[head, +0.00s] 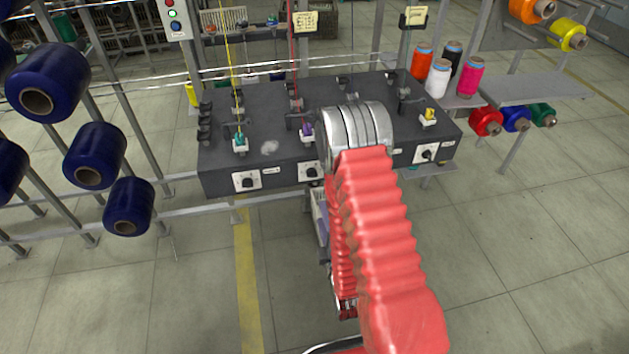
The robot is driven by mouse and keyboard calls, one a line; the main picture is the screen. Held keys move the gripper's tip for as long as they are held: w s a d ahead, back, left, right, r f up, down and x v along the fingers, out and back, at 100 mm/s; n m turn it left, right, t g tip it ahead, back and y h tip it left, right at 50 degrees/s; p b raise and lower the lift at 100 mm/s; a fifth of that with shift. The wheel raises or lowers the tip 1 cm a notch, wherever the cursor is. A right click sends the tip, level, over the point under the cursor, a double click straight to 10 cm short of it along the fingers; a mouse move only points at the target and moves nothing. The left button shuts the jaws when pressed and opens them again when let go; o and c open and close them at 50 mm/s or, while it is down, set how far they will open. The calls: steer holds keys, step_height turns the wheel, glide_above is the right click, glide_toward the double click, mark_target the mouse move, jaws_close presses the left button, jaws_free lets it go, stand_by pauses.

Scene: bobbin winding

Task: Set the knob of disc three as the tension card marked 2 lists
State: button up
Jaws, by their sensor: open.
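The dark winding box (222,184) stands ahead with a row of knobs on white plates along its front. The left knob (246,181), the knob beside it (311,172) and the right knob (427,154) show. My silver wrist covers the front between the last two, where disc three and its knob seem to be; neither shows. A small label (397,152) shows just right of my wrist. Two cream cards, one in the middle (305,22) and one at right (416,17), hang behind; their writing and marks are too small to read. My gripper's fingers are hidden beyond my wrist.
Large navy spools (95,155) stand on a rack at left. Upright cones (438,78) and bright spools (486,121) are at right. Yellow (231,65) and red (293,60) threads run down to the box. The floor in front is largely clear.

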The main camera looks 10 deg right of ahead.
mark_target(313, 177)
steer(key=shift+r+n+t, duration=0.4)
steer(key=shift+r+n, duration=0.1)
steer(key=shift+r, duration=0.3)
steer(key=shift+w, duration=0.15)
steer(key=w, duration=1.3)
steer(key=shift+w, duration=0.3)
steer(key=shift+c, duration=0.3)
steer(key=c, duration=0.9)
steer(key=shift+d, duration=0.15)
steer(key=shift+c, duration=0.5)
steer(key=shift+f, duration=0.1)
